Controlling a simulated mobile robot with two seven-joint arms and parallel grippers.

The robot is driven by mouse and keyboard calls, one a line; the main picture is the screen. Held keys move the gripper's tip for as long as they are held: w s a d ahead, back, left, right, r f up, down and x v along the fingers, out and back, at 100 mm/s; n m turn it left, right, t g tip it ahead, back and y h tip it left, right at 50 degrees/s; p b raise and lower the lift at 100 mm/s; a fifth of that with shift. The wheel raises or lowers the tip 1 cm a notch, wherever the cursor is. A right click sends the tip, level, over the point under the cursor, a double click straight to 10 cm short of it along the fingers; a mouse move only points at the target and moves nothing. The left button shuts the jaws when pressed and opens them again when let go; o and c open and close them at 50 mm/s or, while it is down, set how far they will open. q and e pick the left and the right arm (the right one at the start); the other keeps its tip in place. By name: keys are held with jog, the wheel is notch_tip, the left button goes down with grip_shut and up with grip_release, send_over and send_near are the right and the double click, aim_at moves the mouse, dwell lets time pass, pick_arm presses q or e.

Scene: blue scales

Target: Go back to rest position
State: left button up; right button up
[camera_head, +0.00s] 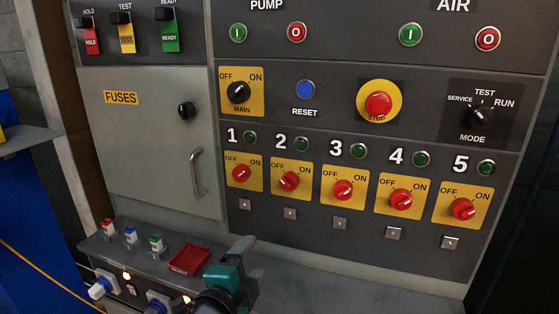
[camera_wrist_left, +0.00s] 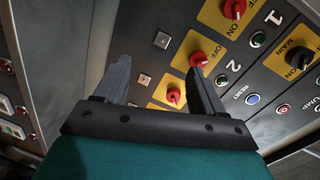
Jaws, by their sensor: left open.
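My left gripper (camera_head: 243,248) comes in low in the head view, dark and teal, above the ledge under the control panel. In the left wrist view its two grey fingers (camera_wrist_left: 158,80) are spread apart with nothing between them. The panel's red rotary knobs stand beyond the fingers; the knob of switch 1 (camera_head: 241,173) and the knob of switch 2 (camera_head: 289,181) are the nearest in the head view. I cannot tell the exact gap between fingertips and panel. My right gripper is not in view.
A grey fuse cabinet door (camera_head: 150,140) with a metal handle (camera_head: 196,174) is at left. A red tray (camera_head: 190,260) and small coloured switches (camera_head: 130,237) sit on the ledge. A red stop button (camera_head: 378,104) projects from the panel. Blue equipment (camera_head: 40,220) stands at far left.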

pick_arm(q)
jog(key=s+a+f+n+g+y, duration=0.1)
jog(key=s+a+f+n+g, duration=0.1)
jog(key=s+a+f+n, duration=0.3)
jog(key=s+a+f+n+g+y, duration=0.1)
jog(key=s+a+f+n+g, duration=0.1)
jog(key=s+a+f+n, duration=0.4)
jog(key=s+f+n, duration=0.5)
jog(key=s+f, duration=0.4)
jog(key=f, duration=0.1)
jog(key=shift+g+y, duration=0.4)
jog(key=shift+s+f, duration=0.1)
